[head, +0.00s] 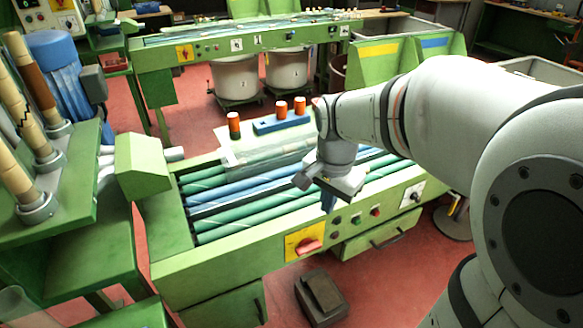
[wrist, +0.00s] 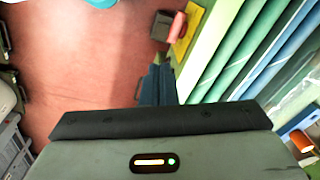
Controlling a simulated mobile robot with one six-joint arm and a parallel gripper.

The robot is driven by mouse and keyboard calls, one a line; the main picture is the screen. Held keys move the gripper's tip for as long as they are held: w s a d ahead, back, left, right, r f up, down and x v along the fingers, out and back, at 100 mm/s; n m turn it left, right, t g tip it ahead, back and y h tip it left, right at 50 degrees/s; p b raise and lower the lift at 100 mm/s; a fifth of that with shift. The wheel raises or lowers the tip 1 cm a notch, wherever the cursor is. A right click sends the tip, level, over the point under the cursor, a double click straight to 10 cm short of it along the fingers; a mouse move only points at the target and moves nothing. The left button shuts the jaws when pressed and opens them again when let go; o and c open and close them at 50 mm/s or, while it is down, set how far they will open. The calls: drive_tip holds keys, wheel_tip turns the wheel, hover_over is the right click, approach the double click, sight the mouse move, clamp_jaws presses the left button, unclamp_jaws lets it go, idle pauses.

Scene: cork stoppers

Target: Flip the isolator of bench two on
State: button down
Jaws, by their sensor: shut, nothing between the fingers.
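A red isolator handle (head: 309,245) sits on a yellow plate (head: 292,250) on the front face of the near green bench (head: 200,275). The handle looks roughly level. In the wrist view the red handle (wrist: 177,26) and yellow plate (wrist: 187,40) show near the top. A second red switch on a yellow plate (head: 184,52) is on the far bench.
Green and blue rollers (head: 240,190) fill the bench top. A blue block with orange-topped cylinders (head: 282,122) and another cylinder (head: 234,125) stand behind. Small buttons (head: 356,219) and a black-knobbed plate (head: 411,195) lie right. A dark box (head: 321,298) is on the red floor.

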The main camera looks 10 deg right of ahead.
sight(317, 245)
drive_tip(key=w+f+m+g+b, duration=0.1)
drive_tip(key=w+f+m, duration=0.3)
drive_tip(key=shift+w+f+m+b, duration=0.2)
drive_tip(key=shift+w+m+b, duration=0.1)
drive_tip(key=shift+w+m, duration=0.1)
wheel_tip(317, 245, down, 14)
drive_tip(key=shift+f+b, duration=0.1)
drive_tip(key=shift+b, duration=0.55)
